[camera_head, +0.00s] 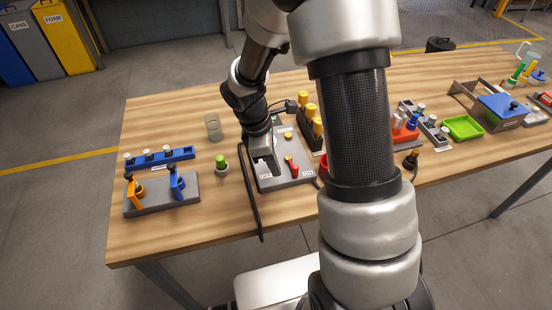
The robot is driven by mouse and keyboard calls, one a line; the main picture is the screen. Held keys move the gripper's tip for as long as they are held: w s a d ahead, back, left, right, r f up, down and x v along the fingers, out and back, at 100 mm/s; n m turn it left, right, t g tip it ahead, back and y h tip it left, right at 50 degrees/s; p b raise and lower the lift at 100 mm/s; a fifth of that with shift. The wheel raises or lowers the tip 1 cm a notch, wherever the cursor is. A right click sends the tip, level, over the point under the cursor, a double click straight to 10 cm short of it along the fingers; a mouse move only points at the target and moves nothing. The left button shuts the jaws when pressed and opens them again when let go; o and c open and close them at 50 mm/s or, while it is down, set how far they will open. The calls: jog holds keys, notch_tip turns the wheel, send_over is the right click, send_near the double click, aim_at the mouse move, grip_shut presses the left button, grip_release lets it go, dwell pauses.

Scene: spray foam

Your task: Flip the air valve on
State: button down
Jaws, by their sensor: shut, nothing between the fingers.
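A grey panel (300,180) with a small label at each front corner lies on the table, partly hidden by my gripper. A red lever (292,168) stands on its front right part. The lever looks like the air valve handle, but the labels are too small to read. My gripper (274,172) points down over the left part of the panel, to the left of the red lever. It is shut and empty. I cannot tell whether its tips touch the panel or the lever.
Left of the panel stand a green-topped piece (221,164), a grey cylinder (213,127) and a grey base (150,207) with orange and blue holders. Yellow-topped bottles (308,110) stand behind right. My arm hides the middle.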

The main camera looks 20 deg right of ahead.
jog(key=a+p+v, duration=0.1)
jog(key=v, duration=0.9)
jog(key=s+d+r+m+t+y+p, duration=0.1)
jog(key=s+r+m+t+p, duration=0.1)
jog(key=s+r+m, duration=0.5)
jog(key=s+d+r+m+t+y+p, duration=0.1)
jog(key=s+r+m+t, duration=0.3)
jog(key=s+r+m, duration=0.4)
notch_tip(320, 180, up, 7)
jog(key=shift+s+d+f+y+p, duration=0.1)
jog(key=shift+s+d+y+p, duration=0.3)
jog(key=shift+s+p, duration=0.3)
